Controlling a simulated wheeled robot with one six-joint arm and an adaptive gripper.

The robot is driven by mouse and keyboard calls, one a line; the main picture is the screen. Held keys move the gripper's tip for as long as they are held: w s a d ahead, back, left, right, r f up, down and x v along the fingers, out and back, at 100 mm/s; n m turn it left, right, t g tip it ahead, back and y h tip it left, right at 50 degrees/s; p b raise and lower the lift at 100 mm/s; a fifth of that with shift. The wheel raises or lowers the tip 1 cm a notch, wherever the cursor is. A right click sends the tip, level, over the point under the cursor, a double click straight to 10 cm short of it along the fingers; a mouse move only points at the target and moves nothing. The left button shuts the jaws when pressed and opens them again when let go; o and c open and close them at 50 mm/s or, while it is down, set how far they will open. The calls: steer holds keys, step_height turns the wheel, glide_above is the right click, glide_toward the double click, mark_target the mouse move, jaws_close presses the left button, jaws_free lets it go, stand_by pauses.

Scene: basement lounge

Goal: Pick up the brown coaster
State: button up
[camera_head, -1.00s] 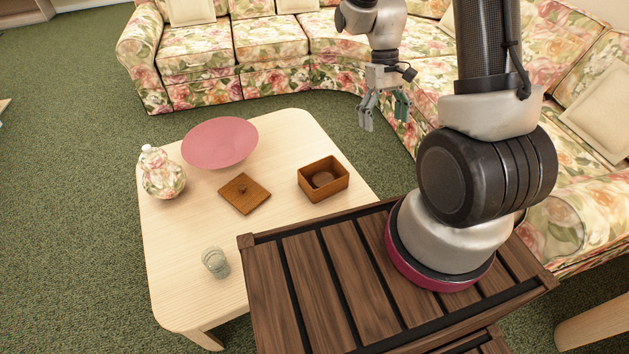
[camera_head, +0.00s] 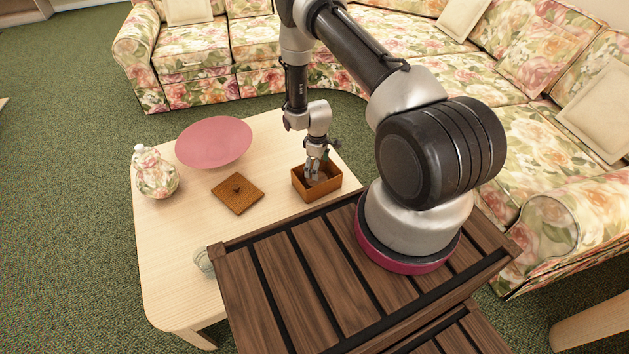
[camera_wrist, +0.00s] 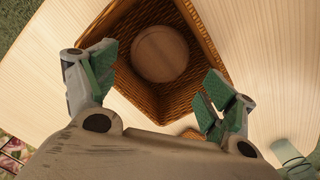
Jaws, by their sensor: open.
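The brown coaster (camera_wrist: 160,53) is a round disc lying inside an open woven brown box (camera_head: 316,192). In the wrist view it shows whole on the floor of the box (camera_wrist: 205,45), beyond my fingertips. My gripper (camera_head: 314,172) points down over the box in the head view, with its fingers at about the opening. In the wrist view my gripper (camera_wrist: 160,85) is open and empty, its green-padded fingers spread to either side of the coaster. In the head view the fingers mostly hide the coaster.
The box stands on a pale wooden table (camera_head: 180,270). A square woven lid (camera_head: 237,194), a pink bowl (camera_head: 213,142) and a floral vase (camera_head: 155,175) are to its left. A glass (camera_head: 203,263) is partly hidden by my base. A floral sofa (camera_head: 270,48) stands behind.

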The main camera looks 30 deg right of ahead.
mark_target(322, 177)
step_height(322, 177, down, 6)
steer(key=shift+f, duration=0.15)
steer(key=c, duration=0.5)
